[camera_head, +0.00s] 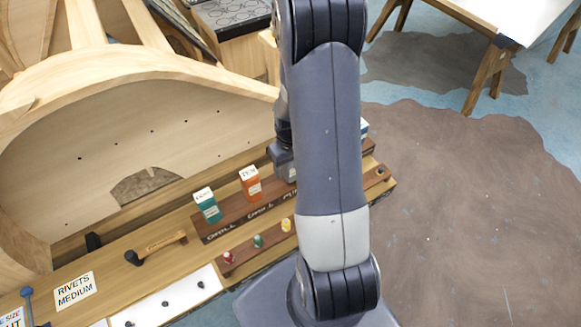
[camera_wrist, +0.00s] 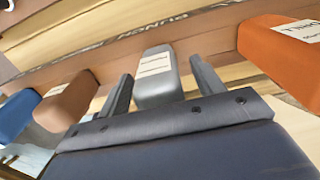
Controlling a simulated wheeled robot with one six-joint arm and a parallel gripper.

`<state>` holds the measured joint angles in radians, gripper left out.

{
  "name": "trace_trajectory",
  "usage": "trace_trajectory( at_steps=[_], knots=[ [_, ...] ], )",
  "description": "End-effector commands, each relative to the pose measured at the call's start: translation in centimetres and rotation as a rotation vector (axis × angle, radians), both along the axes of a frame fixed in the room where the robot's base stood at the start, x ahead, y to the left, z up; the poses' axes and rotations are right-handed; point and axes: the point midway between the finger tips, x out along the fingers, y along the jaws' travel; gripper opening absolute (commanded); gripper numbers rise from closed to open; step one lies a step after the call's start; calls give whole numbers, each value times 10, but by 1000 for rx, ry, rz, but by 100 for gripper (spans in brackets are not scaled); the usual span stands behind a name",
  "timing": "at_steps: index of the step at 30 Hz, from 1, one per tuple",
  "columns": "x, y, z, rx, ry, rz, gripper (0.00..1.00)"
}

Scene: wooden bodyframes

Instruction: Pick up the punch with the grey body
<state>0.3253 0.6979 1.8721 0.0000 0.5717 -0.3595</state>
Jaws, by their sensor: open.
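The punch with the grey body (camera_wrist: 156,88) is a light grey block with a white label, in the middle of the wrist view. My gripper (camera_wrist: 162,68) is open, with one finger on each side of the grey body. Narrow gaps seem to show between the fingers and the block; contact is hard to tell. In the head view my gripper (camera_head: 282,152) is low over the wooden rack and partly hidden behind my arm. The grey body is mostly hidden there.
An orange block (camera_wrist: 285,48) stands right of the grey one in the wrist view; a brown block (camera_wrist: 68,102) and a blue block (camera_wrist: 17,115) stand left. The head view shows a teal block (camera_head: 207,207), a lettered rack (camera_head: 228,225) and a hammer-like tool (camera_head: 155,247).

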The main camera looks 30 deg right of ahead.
Motion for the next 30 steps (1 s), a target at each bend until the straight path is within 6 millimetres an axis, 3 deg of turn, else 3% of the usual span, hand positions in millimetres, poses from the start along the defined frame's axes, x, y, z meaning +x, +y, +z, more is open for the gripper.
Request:
trace_trajectory(
  at_steps=[2,23,30],
  knots=[
    [0,0,0,0,0,0,64],
    [0,0,0,0,0,0,6],
    [1,0,1,0,-1,0,6]
  ],
)
